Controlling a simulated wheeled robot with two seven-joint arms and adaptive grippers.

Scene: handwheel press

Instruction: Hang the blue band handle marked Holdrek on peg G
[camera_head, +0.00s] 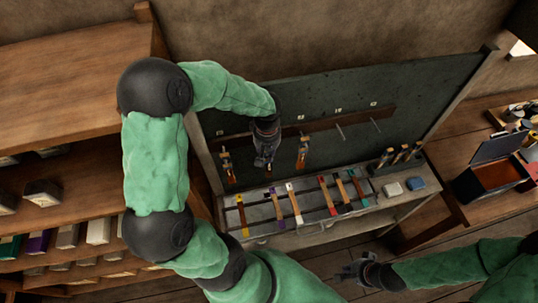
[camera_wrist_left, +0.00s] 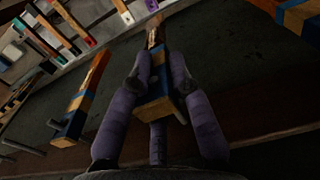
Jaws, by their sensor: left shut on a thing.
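My left gripper (camera_head: 265,158) is at the peg rail on the dark green board, between two hanging handles. In the left wrist view, its two fingers (camera_wrist_left: 158,85) are shut on a blue band handle (camera_wrist_left: 157,108) with a wooden tip and a yellowish end. I cannot tell whether this handle is on a peg, and no name on it is readable. Small white labels mark the rail (camera_head: 322,123); their letters are too small to read. Two bare pegs, one of them here (camera_head: 341,131), stick out at the right. My right gripper (camera_head: 352,271) looks open and empty, low in the head view.
Blue and orange handles hang left (camera_head: 228,168) and right (camera_head: 302,151) of my left gripper. Several coloured handles lie on a rack (camera_head: 262,212) on the bench below. A shelf unit (camera_head: 75,165) stands at left. An open box (camera_head: 497,175) sits on the right table.

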